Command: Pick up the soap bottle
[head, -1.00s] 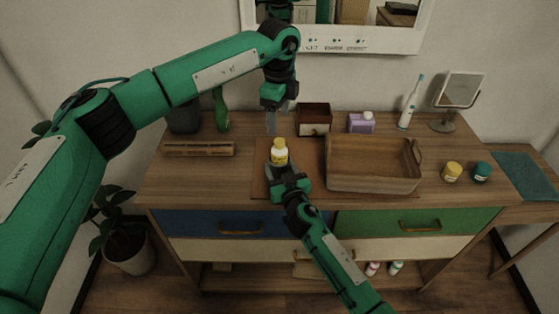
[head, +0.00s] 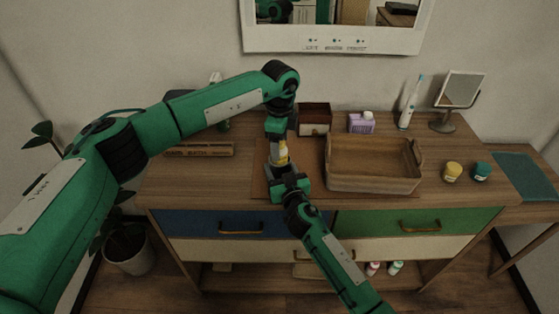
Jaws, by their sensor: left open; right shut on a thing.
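A small white and yellow bottle (head: 283,156), which I take as the soap bottle, stands upright in the jaws of my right gripper (head: 284,173). My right gripper comes up from below and is shut on the bottle's lower part. My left gripper (head: 278,146) points down from above and is open at the bottle's top. Its fingers hide the cap and part of the bottle's left side. I cannot tell whether the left fingers touch the bottle.
An empty wooden tray (head: 373,186) sits just right of my grippers. Two jars, yellow (head: 453,172) and teal (head: 481,172), stand at right.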

